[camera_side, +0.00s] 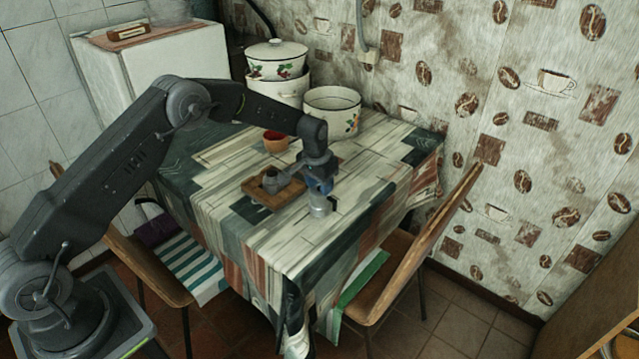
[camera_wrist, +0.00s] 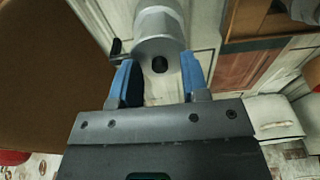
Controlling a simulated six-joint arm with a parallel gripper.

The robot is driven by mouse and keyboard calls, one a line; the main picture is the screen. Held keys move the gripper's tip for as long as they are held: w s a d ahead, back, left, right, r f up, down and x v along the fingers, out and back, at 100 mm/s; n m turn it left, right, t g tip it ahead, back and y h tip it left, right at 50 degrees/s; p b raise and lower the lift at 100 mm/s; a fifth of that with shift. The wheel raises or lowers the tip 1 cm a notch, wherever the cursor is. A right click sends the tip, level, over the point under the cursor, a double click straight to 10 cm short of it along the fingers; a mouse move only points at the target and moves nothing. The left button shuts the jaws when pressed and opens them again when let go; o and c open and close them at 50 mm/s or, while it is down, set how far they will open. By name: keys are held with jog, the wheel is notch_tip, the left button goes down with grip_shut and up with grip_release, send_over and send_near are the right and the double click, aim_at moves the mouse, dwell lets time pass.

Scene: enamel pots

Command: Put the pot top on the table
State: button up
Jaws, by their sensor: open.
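A white enamel lid with a knob (camera_side: 275,47) sits on the upper fruit-patterned pot (camera_side: 277,70) at the back of the table. A small silver metal cylinder (camera_side: 318,207) with a dark side handle stands on the table (camera_side: 270,235) near its front right. In the wrist view the cylinder (camera_wrist: 158,22) shows a small black round part. My gripper (camera_side: 320,186) is over this cylinder, with its blue fingers pointing down. The wrist view shows the gripper (camera_wrist: 157,75) open, one finger on each side of the cylinder's near end. Whether they touch it I cannot tell.
A wooden tray (camera_side: 253,191) with a dark grey object (camera_side: 271,181) lies left of my gripper. A terracotta bowl (camera_side: 275,142) stands behind it. An open white pot (camera_side: 331,112) stands at the back. The cloth right of the cylinder is clear; a chair (camera_side: 425,250) is beyond the edge.

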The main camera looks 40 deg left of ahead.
aim_at(315, 195)
notch_tip(315, 195, up, 13)
jog(key=s, duration=0.2)
jog(key=s+d+r+t, duration=0.2)
jog(key=s+r, duration=1.3)
jog(key=s+d+t, duration=0.2)
jog(key=s, duration=2)
jog(key=shift+f, duration=0.4)
jog(key=shift+w, duration=0.1)
